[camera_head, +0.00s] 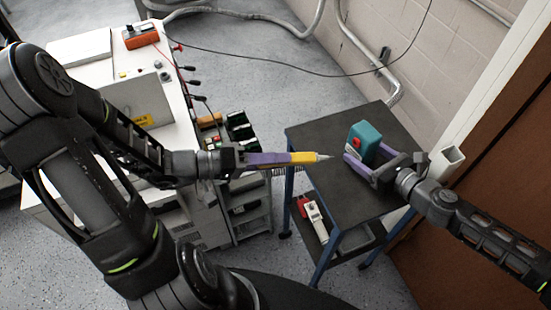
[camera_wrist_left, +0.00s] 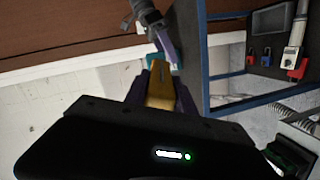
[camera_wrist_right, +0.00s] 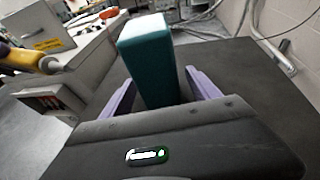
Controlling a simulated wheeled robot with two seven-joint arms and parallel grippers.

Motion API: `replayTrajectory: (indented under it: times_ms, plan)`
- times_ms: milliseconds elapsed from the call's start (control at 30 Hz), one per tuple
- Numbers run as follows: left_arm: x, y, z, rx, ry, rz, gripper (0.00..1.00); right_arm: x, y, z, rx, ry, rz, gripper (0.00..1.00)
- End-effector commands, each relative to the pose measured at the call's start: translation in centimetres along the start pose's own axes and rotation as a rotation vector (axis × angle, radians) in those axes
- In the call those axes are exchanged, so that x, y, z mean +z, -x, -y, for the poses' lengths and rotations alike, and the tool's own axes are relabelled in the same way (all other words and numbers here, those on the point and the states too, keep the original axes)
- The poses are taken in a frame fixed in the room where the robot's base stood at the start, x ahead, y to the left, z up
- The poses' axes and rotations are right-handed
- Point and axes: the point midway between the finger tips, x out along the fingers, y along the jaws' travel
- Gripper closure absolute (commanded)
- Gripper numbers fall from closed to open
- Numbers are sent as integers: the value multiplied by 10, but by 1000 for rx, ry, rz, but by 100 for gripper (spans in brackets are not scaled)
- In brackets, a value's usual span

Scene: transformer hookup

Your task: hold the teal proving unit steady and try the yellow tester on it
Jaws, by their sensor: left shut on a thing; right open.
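The teal proving unit (camera_head: 368,139) stands upright on the dark top of a small cart. It also shows in the right wrist view (camera_wrist_right: 148,58). My right gripper (camera_head: 358,162) is open, with its purple fingers on either side of the unit; in the right wrist view the unit stands between the fingers. My left gripper (camera_head: 268,159) is shut on the yellow tester (camera_head: 303,157) and holds it level, its grey tip pointing right toward the unit, with a gap between them. The tester also shows in the left wrist view (camera_wrist_left: 160,88).
The cart's dark top (camera_head: 318,131) is otherwise mostly clear. Its lower shelf holds a red and white device (camera_head: 315,218). A white bench (camera_head: 175,100) with a grey box and an orange meter (camera_head: 141,35) stands left. A brick wall rises behind the cart.

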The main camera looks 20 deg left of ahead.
Motion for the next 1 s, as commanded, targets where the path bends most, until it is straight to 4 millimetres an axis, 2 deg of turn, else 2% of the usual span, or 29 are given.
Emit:
replayTrajectory:
  times_ms: [167,333,467,800,1000]
  plan:
    - [0,0,0,1,0,0,100,0,1,0,-1,0,0,29]
    - [0,0,0,1,0,0,100,0,14,1,-2,-1,0,29]
    - [0,0,0,1,0,0,100,-1,36,1,-4,-1,-1,29]
    - [0,0,0,1,0,0,100,-1,103,2,-5,-1,-2,29]
    - [0,0,0,1,0,0,100,0,119,0,0,0,0,29]
